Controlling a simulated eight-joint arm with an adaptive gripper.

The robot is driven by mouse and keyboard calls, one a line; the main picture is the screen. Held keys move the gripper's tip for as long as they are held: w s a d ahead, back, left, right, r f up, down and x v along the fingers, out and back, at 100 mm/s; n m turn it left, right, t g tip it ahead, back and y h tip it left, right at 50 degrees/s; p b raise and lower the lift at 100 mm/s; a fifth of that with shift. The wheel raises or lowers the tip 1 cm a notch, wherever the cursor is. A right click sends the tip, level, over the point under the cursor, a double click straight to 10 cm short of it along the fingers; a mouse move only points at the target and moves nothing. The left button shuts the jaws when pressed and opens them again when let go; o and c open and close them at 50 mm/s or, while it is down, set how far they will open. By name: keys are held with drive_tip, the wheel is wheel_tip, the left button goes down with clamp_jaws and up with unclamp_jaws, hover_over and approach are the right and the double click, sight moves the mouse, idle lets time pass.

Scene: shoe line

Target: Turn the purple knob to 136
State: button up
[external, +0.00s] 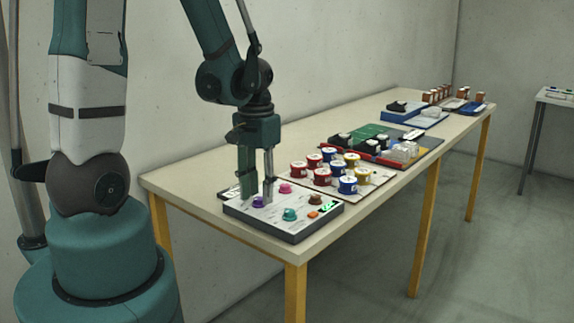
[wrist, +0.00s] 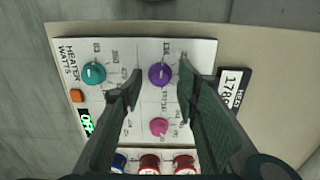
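The purple knob (external: 258,203) is on the white control panel (external: 268,220) at the near end of the table. In the wrist view the purple knob (wrist: 160,75) has a light pointer mark and printed numbers around it, too small to read surely. My gripper (external: 259,195) points straight down over the panel. In the wrist view my gripper (wrist: 161,71) is open, with one fingertip on each side of the purple knob and visible gaps to it. I cannot tell whether the tips reach down to the knob's height.
A teal knob (wrist: 94,73), a pink knob (wrist: 158,126), an orange button (wrist: 77,96) and a green-lit display (wrist: 86,122) share the panel. A brown knob (external: 315,200) is near the display. A dark number plate (wrist: 235,88) lies beside it. Several coloured tins (external: 322,177) stand beyond.

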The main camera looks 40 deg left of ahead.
drive_tip(key=shift+f, duration=0.2)
drive_tip(key=c, duration=0.9)
drive_tip(key=shift+m, duration=0.6)
